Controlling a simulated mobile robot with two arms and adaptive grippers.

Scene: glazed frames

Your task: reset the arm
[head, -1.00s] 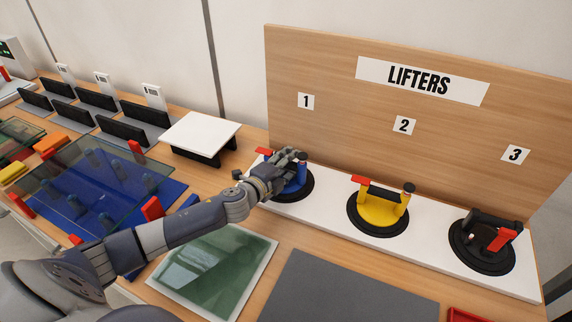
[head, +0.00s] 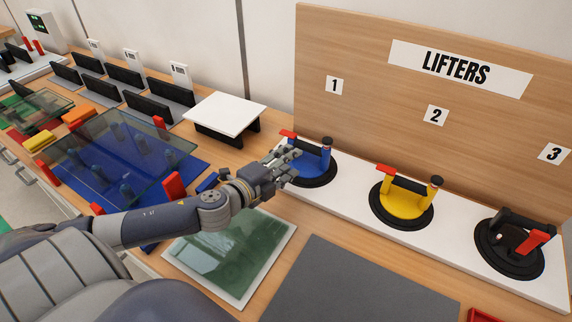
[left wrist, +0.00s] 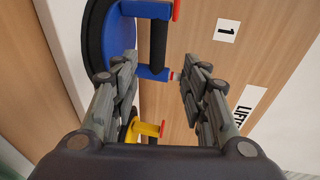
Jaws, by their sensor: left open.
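My left gripper (head: 284,164) is open and empty, at the left of the blue lifter (head: 318,162) under label 1. Its fingers (left wrist: 160,85) are spread in the left wrist view, where the blue lifter (left wrist: 118,36) with its black handle (left wrist: 158,50) shows beyond them. In the head view the fingertips overlap the lifter's left edge; I cannot tell whether they touch it. The yellow lifter (head: 404,204) and the black lifter (head: 508,252) stand to the right on the same white base (head: 455,243). My right gripper is not in view.
A wooden board (head: 380,98) with the LIFTERS sign stands behind the lifters. A green glass pane (head: 232,250) lies on the table below my left forearm, with a grey mat (head: 350,285) beside it. A white-topped stand (head: 225,112) and a tilted glass sheet (head: 118,150) are at left.

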